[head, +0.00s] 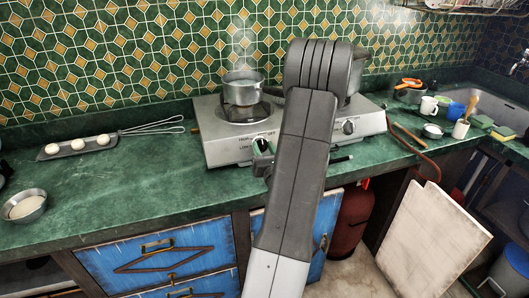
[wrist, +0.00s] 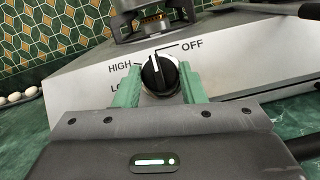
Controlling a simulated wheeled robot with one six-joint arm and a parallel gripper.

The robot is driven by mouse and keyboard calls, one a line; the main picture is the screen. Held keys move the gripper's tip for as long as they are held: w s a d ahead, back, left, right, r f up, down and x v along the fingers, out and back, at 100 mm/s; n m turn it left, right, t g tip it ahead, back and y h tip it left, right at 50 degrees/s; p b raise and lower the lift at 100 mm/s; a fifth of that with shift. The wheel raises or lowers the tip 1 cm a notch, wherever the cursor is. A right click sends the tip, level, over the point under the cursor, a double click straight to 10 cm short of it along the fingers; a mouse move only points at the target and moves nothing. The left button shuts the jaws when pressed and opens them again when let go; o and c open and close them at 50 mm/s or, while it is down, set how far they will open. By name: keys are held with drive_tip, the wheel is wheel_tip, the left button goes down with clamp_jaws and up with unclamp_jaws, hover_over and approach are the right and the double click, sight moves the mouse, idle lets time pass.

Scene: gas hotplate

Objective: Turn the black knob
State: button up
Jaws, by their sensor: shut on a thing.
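The black knob (wrist: 158,75) is on the sloped front panel of the hotplate (wrist: 235,65), in the middle of the wrist view. Its white pointer line points nearly straight up, between the HIGH and OFF marks. My gripper (wrist: 161,84) has one green finger on each side of the knob and is shut on it. In the head view my gripper (head: 263,150) is at the left front of the hotplate (head: 222,147), and my arm hides part of the hotplate. A second black knob (head: 348,126) shows to the right of my arm.
A steaming pot (head: 243,88) stands on the left burner, with an orange glow under it in the wrist view. Another pot (head: 361,66) is partly hidden behind my arm. A tray with eggs (head: 77,147) and a metal bowl (head: 25,206) are on the left counter.

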drive_tip(key=shift+m+h, duration=0.4)
drive_tip(key=shift+m, duration=0.1)
drive_tip(key=o, duration=1)
drive_tip(key=shift+s, duration=0.15)
drive_tip(key=b+v, duration=0.3)
drive_tip(key=v, duration=1)
drive_tip(key=shift+s+f, duration=0.15)
drive_tip(key=shift+s, duration=0.1)
drive_tip(key=shift+w, duration=0.1)
